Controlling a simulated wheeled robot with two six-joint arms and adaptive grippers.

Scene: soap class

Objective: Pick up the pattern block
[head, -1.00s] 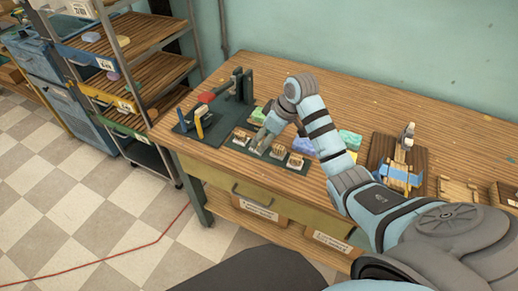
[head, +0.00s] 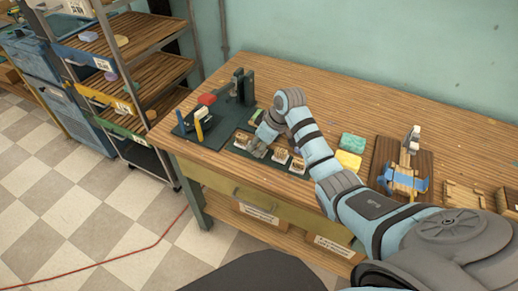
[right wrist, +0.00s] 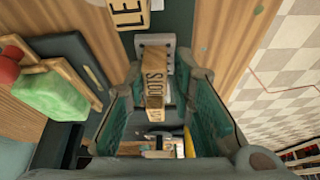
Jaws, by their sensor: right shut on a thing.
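The pattern block (right wrist: 155,92) is a small wooden block with a face reading "DOTS". In the right wrist view it sits between the two fingers of my right gripper (right wrist: 158,75), which is shut on it. In the head view my right gripper (head: 258,151) is low over the dark mat (head: 222,125), in the row of pattern blocks, and hides most of the held block. Other pattern blocks stand beside it, one to the left (head: 242,140) and two to the right (head: 280,156) (head: 298,164). My left gripper is not in view.
Green (head: 352,142) and yellow (head: 347,161) soap pieces lie right of my forearm. A dark press stand (head: 240,88) rises behind the mat. A wooden board with a blue-strapped tool (head: 405,180) is further right. A shelf rack (head: 130,70) stands left. The back of the table is clear.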

